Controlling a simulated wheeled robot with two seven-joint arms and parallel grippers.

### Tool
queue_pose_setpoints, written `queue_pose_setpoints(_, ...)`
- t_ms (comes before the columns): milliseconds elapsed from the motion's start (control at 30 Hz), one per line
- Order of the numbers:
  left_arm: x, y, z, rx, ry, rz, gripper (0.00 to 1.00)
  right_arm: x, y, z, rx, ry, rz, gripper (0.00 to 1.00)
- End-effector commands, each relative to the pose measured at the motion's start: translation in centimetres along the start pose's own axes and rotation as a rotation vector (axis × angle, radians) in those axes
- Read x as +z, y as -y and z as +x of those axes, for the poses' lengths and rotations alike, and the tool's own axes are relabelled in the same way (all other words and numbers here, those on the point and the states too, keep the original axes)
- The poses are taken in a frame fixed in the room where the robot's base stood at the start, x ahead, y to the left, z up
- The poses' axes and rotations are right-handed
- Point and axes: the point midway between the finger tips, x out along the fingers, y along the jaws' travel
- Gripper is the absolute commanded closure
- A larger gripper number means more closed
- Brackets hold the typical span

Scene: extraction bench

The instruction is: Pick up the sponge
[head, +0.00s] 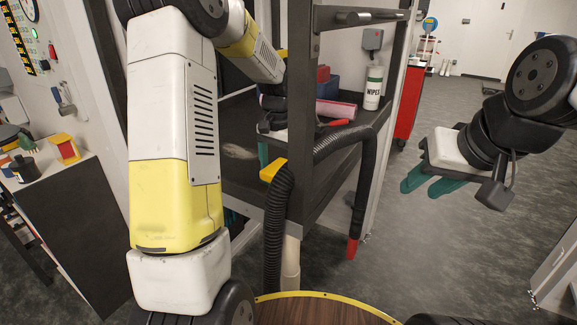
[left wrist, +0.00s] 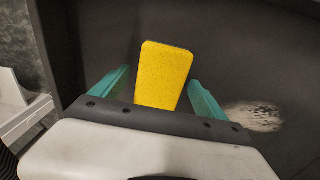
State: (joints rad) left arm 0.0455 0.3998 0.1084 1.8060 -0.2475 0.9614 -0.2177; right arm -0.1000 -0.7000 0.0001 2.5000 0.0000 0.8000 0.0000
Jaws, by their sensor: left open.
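The yellow sponge (left wrist: 164,75) stands out against a dark surface in the left wrist view, between the two teal fingers of my left gripper (left wrist: 159,78). In the head view the sponge (head: 271,170) shows at the shelf's near edge, beside the black hose. One teal finger of my left gripper (head: 263,154) shows just behind it; the rest is hidden. My right gripper (head: 427,184) is open and empty, out over the floor.
The dark shelf (head: 225,170) has a pale stain (head: 239,152). A pink roll (head: 320,107), a red-handled tool (head: 333,123) and a wipes bottle (head: 374,88) are further back. The black hose (head: 277,215) hangs in front of the shelf.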

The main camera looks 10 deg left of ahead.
Motion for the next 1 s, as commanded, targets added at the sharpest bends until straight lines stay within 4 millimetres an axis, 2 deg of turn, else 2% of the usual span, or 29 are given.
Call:
queue_pose_setpoints(200,0.0,0.0,0.1,0.000,0.000,-0.001,0.15,0.0,0.0,0.0,0.000,0.000,0.000,0.64)
queue_pose_setpoints(533,0.0,0.0,0.1,0.000,0.000,0.000,0.80,0.0,0.0,0.0,0.000,0.000,0.000,0.64)
queue_pose_setpoints(833,-0.1,0.0,-0.5,-0.001,-0.003,0.000,0.81,0.0,0.0,0.0,0.000,0.000,0.000,0.64)
queue_pose_setpoints(1000,-0.1,0.0,-3.3,-0.001,-0.006,-0.001,0.81,0.0,0.0,0.0,0.000,0.000,0.000,0.64)
